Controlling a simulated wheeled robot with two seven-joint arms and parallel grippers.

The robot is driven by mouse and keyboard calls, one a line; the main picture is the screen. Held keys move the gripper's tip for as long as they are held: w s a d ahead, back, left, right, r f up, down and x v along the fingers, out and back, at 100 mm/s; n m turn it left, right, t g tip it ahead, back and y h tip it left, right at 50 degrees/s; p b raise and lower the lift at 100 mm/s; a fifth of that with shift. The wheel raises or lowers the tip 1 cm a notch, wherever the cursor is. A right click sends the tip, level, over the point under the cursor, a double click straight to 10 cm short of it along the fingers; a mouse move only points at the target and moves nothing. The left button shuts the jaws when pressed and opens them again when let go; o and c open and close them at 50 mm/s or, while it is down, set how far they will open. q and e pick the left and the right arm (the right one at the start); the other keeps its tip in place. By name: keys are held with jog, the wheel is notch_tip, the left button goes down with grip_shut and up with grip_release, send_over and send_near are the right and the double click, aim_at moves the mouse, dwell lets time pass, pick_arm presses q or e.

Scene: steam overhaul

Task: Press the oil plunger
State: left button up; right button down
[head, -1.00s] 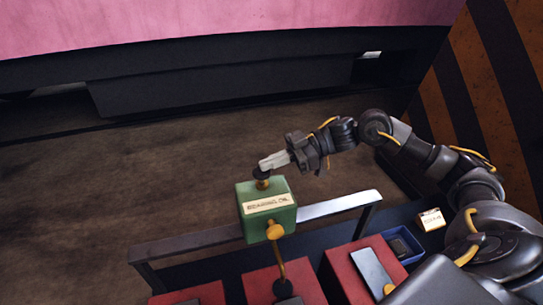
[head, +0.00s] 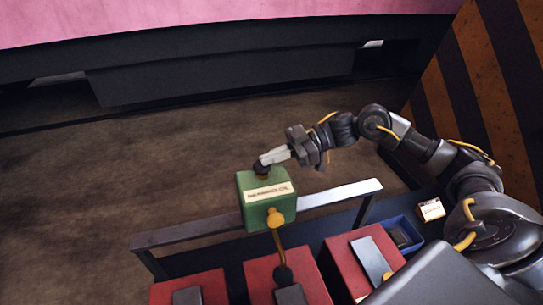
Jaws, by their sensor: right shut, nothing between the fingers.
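The green oil box (head: 267,201) with a cream label sits on a grey rail in the middle of the head view. The dark plunger knob (head: 261,168) is on top of the box, with its stem hardly showing. My right gripper (head: 266,160) reaches in from the right, shut and empty, with its fingertips at the top of the knob. They appear to touch it, and they partly hide it. A brass fitting (head: 274,217) is on the front of the box with a pipe running down. My left gripper is not in view.
The grey rail (head: 190,236) runs below the box. Red blocks (head: 265,273) with grey plates stand in front. A blue tray (head: 404,233) and a small cream box (head: 431,209) are at the right. A striped panel (head: 470,90) stands behind my right arm.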

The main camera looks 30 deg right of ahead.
notch_tip(320, 180, up, 3)
jog(key=shift+r+p, duration=0.15)
jog(key=shift+p, duration=1.1)
jog(key=b+v, duration=0.4)
jog(key=v, duration=0.6)
jog(key=shift+b, duration=0.3)
